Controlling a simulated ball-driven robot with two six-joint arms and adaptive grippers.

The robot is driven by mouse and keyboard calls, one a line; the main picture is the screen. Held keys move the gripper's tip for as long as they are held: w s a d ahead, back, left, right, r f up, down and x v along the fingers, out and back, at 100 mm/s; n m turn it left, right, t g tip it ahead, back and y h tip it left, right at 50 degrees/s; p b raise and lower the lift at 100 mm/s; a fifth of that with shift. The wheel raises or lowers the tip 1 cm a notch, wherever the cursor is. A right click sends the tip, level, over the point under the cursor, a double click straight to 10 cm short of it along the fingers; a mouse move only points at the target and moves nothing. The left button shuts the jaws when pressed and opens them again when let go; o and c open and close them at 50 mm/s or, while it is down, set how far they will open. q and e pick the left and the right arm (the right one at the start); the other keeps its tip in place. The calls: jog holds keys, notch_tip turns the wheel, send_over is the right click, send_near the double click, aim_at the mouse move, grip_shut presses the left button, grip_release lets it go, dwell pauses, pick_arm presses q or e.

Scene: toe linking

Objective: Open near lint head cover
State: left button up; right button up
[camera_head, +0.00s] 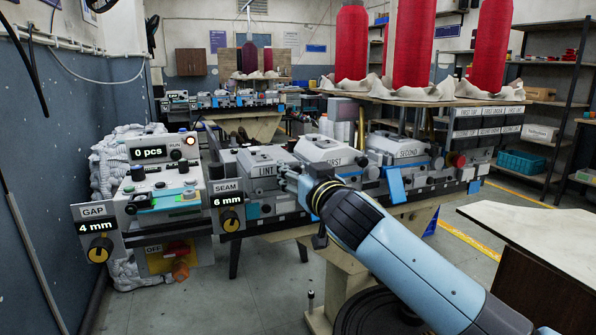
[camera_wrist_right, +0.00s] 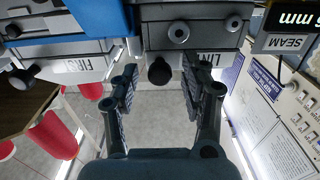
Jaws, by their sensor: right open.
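The lint head cover (camera_head: 256,160) is a grey box lid marked LINT on the linking machine. It looks closed. In the right wrist view, upside down, part of the LINT head (camera_wrist_right: 205,35) shows at the top with its label at the edge. A black round knob (camera_wrist_right: 159,71) sticks out from it, between my fingers in the picture. My right gripper (camera_head: 287,179) is at the front of the LINT head, partly hiding its right side. Its fingers (camera_wrist_right: 160,88) are apart and nothing is held; contact with the knob cannot be told. My left gripper is out of view.
The FIRST head (camera_head: 333,150) and SECOND head (camera_head: 398,149) stand to the right in the same row. The SEAM panel (camera_head: 228,207) and GAP panel (camera_head: 95,235) stand left. Red yarn cones (camera_head: 352,45) rise behind. A white-topped table (camera_head: 540,225) is at right.

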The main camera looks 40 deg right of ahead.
grip_shut()
dwell(0.3)
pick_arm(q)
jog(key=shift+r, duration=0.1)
